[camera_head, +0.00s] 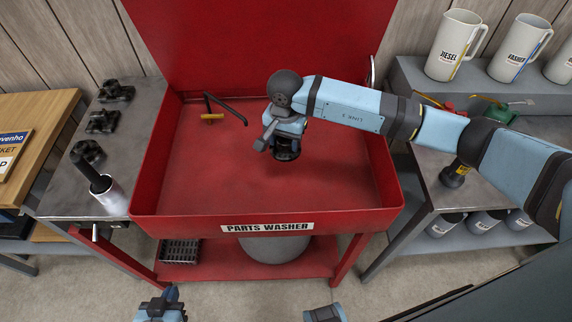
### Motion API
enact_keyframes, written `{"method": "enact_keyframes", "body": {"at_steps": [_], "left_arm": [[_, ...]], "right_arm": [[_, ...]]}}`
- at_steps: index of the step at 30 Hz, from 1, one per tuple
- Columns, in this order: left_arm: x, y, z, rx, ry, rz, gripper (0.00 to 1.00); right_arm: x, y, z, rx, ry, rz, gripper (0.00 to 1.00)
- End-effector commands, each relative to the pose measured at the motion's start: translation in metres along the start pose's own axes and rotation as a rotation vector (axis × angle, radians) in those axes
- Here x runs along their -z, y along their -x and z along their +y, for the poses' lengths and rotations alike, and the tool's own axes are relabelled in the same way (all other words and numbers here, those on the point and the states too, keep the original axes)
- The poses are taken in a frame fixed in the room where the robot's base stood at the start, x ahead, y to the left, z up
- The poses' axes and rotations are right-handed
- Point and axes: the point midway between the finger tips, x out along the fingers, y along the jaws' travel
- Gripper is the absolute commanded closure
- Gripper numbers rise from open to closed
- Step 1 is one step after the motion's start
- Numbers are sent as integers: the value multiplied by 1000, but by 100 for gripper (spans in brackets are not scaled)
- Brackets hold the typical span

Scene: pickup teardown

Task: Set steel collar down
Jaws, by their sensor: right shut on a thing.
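My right gripper (276,137) reaches in from the right over the red parts washer basin (240,185). It is shut on a dark round part (287,152), which seems to be the steel collar; the fingers and wrist hide much of it. The part is above the basin floor or close to it; I cannot tell if it touches. My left gripper (160,305) is at the bottom edge, in front of the washer and partly cut off; I cannot tell its opening.
A grey bench (65,190) at left bears several black parts and a metal cup (109,194). A spout (222,108) with a brass end hangs over the basin's back left. White jugs (453,45) stand on the right shelf. The basin's left and front floor is clear.

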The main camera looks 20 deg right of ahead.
Motion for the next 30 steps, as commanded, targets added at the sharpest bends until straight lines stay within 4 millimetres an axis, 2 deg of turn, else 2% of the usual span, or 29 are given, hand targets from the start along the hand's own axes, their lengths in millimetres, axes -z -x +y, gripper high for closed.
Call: {"method": "enact_keyframes", "body": {"at_steps": [3, 9, 16, 23, 30], "left_arm": [[3, 2, 0, 0, 0, -1, 100], [5, 4, 0, 0, 0, -1, 100], [6, 4, 0, 0, 0, -1, 100], [8, 6, 0, -1, 1, -1, 100], [8, 6, 1, -1, 1, 0, 100]], "right_arm": [[-1, -30, 0, -2, -1, -3, 88], [0, -65, -1, 1, 0, -1, 88], [0, -81, 0, 1, -1, -1, 88], [0, -112, 0, 0, -1, -1, 88], [0, -115, -1, 1, 0, 1, 88]]}}
